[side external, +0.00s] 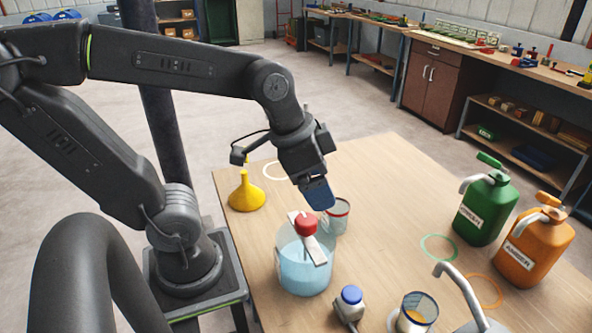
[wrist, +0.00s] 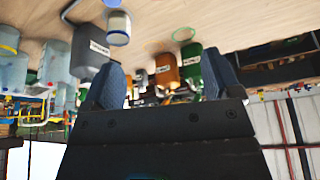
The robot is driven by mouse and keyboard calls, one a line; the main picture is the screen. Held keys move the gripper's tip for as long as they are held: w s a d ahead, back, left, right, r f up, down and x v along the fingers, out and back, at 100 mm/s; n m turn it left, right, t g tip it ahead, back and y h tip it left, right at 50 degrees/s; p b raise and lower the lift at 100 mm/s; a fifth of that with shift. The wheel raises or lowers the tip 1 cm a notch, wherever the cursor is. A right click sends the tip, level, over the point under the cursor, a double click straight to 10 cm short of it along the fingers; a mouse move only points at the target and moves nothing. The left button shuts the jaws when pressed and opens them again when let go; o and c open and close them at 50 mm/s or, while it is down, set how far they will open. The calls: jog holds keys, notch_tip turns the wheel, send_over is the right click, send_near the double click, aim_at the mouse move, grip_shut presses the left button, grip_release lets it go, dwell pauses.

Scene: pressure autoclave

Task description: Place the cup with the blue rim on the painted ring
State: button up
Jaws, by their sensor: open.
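The cup with the blue rim (side external: 407,323) stands at the front right of the table in the side view, with amber contents; a blue-rimmed cup also shows in the wrist view (wrist: 117,28). Three painted rings lie on the table: white (side external: 267,174), green (side external: 438,259) and orange (side external: 499,298). The green one also shows in the wrist view (wrist: 184,34). My gripper (side external: 318,194) is open with nothing seen between its fingers. It is by a red-rimmed cup (side external: 338,222), apart from the blue-rimmed cup; the exact gap to the red-rimmed cup is unclear.
A clear blue tub (side external: 303,277) with a red knob on top stands below my gripper. A blue button (side external: 351,295) sits between tub and cup. Green (side external: 487,212) and orange (side external: 533,250) cans stand right, a yellow funnel (side external: 246,195) left. A grey can (wrist: 90,55) stands near the blue-rimmed cup.

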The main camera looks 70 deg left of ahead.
jog(key=s+a+n, duration=0.1)
jog(key=n+y, duration=0.1)
jog(key=s+a+n+t, duration=0.1)
jog(key=shift+s+a+r+n, duration=0.25)
jog(key=shift+s+a+n, duration=0.05)
jog(key=shift+s+n, duration=0.1)
